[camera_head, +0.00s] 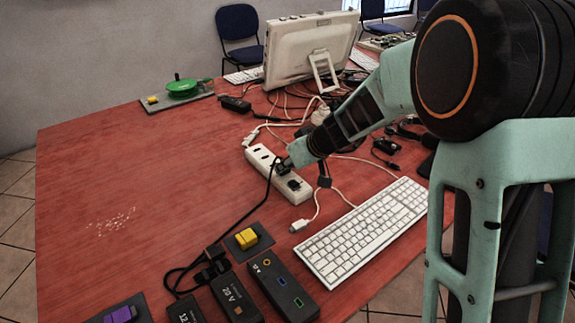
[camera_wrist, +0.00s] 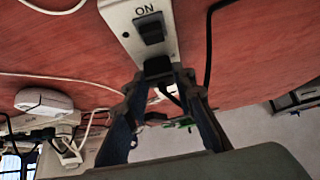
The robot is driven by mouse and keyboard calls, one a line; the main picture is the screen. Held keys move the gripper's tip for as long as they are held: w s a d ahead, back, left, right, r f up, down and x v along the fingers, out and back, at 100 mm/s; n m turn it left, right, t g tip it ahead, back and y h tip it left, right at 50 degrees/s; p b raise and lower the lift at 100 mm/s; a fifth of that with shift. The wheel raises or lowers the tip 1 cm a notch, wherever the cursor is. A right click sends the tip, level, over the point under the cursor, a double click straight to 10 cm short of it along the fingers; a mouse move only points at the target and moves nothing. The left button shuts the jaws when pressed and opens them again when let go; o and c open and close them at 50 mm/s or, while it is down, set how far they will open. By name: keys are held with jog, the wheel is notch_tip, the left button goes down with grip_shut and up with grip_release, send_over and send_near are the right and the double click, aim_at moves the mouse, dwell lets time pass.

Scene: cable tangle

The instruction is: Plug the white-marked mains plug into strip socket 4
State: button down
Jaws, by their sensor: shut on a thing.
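The white power strip (camera_head: 262,157) lies on the red table at the middle, and its end with a black switch marked ON shows in the wrist view (camera_wrist: 123,20). My gripper (camera_head: 284,166) is over the strip, pointing down, with its fingers shut on a black plug (camera_wrist: 158,66). The plug is at the strip's face, close beside the switch. I cannot tell whether its pins are in a socket. No white mark or socket number is readable. A black cable (camera_head: 254,206) runs from near the gripper toward the front left.
A white keyboard (camera_head: 365,230) is at the right, a monitor (camera_head: 305,55) behind. Black power boxes (camera_head: 283,288), a yellow block (camera_head: 246,238) and a purple block (camera_head: 120,314) are in front. Tangled cables lie behind the strip.

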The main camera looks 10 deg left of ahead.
jog(key=shift+f+b, duration=0.25)
jog(key=shift+b, duration=0.05)
jog(key=c, duration=1.5)
grip_release()
jog(key=shift+c, duration=0.2)
